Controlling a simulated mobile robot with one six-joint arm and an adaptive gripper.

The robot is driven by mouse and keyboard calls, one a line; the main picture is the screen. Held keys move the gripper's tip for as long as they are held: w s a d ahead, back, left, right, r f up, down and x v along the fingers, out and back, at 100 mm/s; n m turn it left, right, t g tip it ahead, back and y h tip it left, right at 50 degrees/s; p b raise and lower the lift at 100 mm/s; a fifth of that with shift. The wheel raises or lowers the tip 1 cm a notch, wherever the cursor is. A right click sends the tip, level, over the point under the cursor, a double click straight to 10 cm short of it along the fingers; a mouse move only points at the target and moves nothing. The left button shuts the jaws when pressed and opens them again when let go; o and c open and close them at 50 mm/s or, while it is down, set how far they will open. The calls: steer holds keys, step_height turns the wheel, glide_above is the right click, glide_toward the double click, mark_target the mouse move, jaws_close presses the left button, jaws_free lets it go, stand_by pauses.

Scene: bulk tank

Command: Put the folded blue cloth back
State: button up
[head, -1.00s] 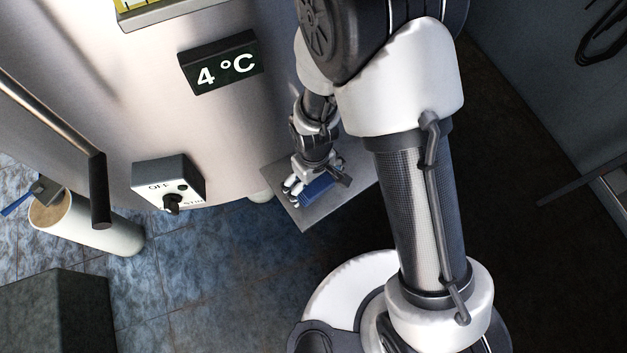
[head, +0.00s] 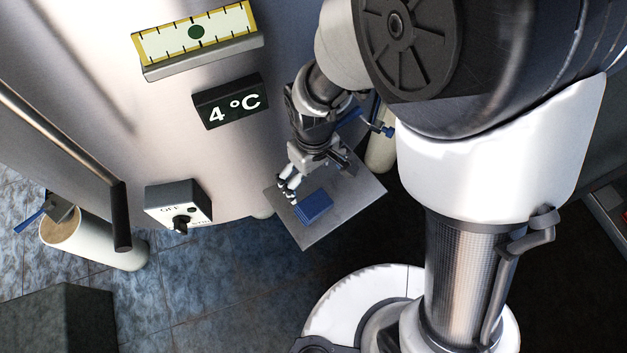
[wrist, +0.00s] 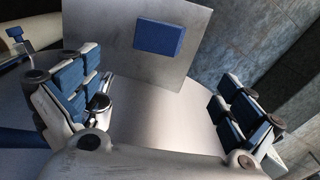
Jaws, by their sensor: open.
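The folded blue cloth (head: 313,206) lies flat on a grey metal shelf plate (head: 340,215) beside the tank. In the wrist view the cloth (wrist: 159,39) shows as a blue block on the plate (wrist: 115,50), beyond the fingers and between them. My gripper (head: 290,185) is open and empty, just above and behind the cloth in the head view. In the wrist view its blue-padded fingers (wrist: 165,105) stand wide apart and do not touch the cloth.
The tank wall (head: 160,110) stands at the left with a 4 °C display (head: 231,101), a gauge (head: 196,32) and a switch box (head: 180,205). A rail (head: 65,140) runs at far left. A pale cylinder (head: 95,240) stands below it. Bare tiled floor (head: 210,275) lies in front.

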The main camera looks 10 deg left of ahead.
steer(key=shift+r, duration=0.4)
steer(key=d+r+m+t, duration=0.2)
steer(key=d+r+m, duration=0.2)
steer(key=d+r, duration=0.75)
steer(key=s+d+r+m+t, duration=0.2)
steer(key=s+d+r+m, duration=0.3)
steer(key=s+d+r, duration=0.4)
steer(key=shift+s+r+m+t, duration=0.15)
steer(key=shift+r+m+t, duration=0.15)
steer(key=shift+r, duration=0.4)
steer(key=shift+d, duration=0.1)
